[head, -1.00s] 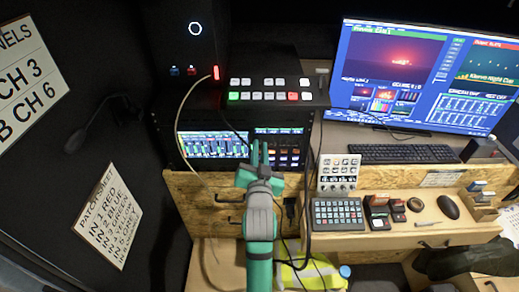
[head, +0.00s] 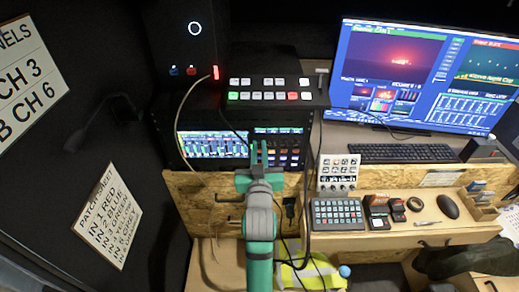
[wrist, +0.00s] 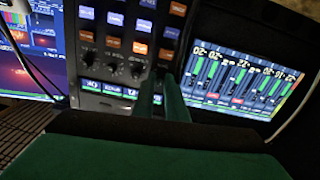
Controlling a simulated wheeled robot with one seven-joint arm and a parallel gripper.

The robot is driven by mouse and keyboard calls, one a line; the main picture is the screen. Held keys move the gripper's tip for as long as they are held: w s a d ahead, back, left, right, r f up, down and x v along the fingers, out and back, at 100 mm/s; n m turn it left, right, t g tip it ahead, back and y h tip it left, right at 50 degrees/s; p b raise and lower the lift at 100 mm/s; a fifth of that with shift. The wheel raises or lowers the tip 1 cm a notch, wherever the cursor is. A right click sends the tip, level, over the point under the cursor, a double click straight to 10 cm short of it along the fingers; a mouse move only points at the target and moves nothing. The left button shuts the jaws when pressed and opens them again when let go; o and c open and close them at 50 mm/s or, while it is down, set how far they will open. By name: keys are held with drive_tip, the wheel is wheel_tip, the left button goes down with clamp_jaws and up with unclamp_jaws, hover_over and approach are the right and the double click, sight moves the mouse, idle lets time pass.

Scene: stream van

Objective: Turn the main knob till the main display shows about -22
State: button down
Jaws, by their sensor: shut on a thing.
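The rack panel (wrist: 122,50) carries orange and blue lit buttons and a row of small dark knobs (wrist: 113,66). It also shows in the head view (head: 290,142). My gripper (wrist: 165,80) has its fingertips at the right end of that knob row, shut on a knob there, which the fingers mostly hide. In the head view my gripper (head: 259,149) reaches up to the seam between the panel and the meter screen. The meter screen (wrist: 247,72) shows green level bars with white numbers above. It is at left in the head view (head: 212,146). Its numbers are too blurred to read surely.
A switcher with lit buttons (head: 268,90) sits above the rack. A thin cable (head: 183,115) hangs at the rack's left and crosses the meter screen's edge. A large monitor (head: 420,75), a keyboard (head: 402,153) and a keypad (head: 338,213) are to the right.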

drive_tip(key=shift+n, duration=0.5)
drive_tip(key=shift+a, duration=0.1)
drive_tip(key=c, duration=2)
unclamp_jaws()
drive_tip(key=shift+c, duration=0.2)
drive_tip(key=s, duration=1.1)
drive_tip(key=s+f+m+g, duration=0.1)
drive_tip(key=s+f, duration=0.8)
drive_tip(key=s, duration=0.3)
drive_tip(key=s+f+g, duration=0.1)
drive_tip(key=s+f, duration=0.9)
drive_tip(key=s, duration=0.3)
drive_tip(key=s+m, duration=0.1)
drive_tip(key=s, duration=1.1)
drive_tip(key=shift+g, duration=0.3)
